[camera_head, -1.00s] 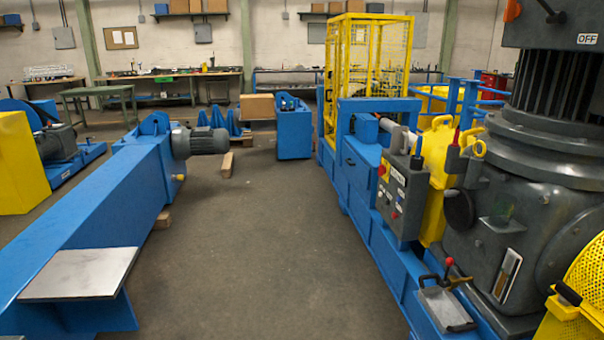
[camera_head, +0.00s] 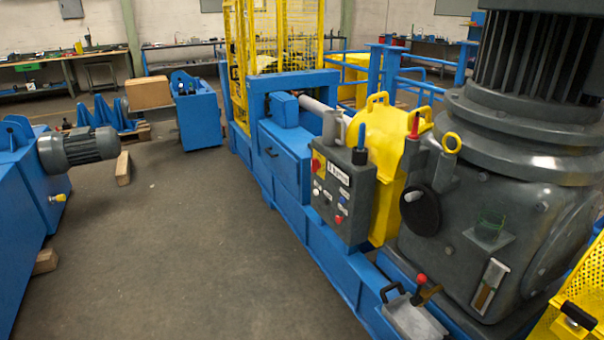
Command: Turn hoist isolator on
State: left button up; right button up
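No part clearly marked as the hoist isolator shows now. A grey control box (camera_head: 342,195) stands on the blue machine frame in the middle. It has a red knob on a yellow plate (camera_head: 318,163) at its upper left, several push buttons and small labels I cannot read. A black round disc with a light grip (camera_head: 420,209) sits on the left side of the large grey gear housing (camera_head: 500,225). A red-knobbed lever (camera_head: 422,281) stands near the bottom. Neither of my grippers is in view.
The blue machine frame (camera_head: 325,255) runs diagonally along the right. A yellow mesh guard (camera_head: 585,300) is at the lower right, a yellow cage (camera_head: 280,40) behind. A blue beam (camera_head: 30,200) with a grey motor (camera_head: 80,148) is at left. The floor between (camera_head: 190,240) is free.

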aim_at(315, 164)
jog(key=i+j+z, duration=0.25)
jog(key=z, duration=0.15)
jog(key=i+j+z, duration=0.2)
jog(key=j+z, duration=0.2)
jog(key=i+j+z, duration=0.2)
jog(key=j+z, duration=0.15)
jog(key=i+j+z, duration=0.1)
jog(key=j, duration=0.6)
jog(key=i+j+z, duration=0.1)
jog(key=j, duration=0.65)
jog(key=i+j+z, duration=0.1)
jog(key=j, duration=0.65)
jog(key=i+j, duration=0.1)
jog(key=i, duration=0.45)
jog(key=i+j, duration=0.1)
jog(key=i, duration=0.45)
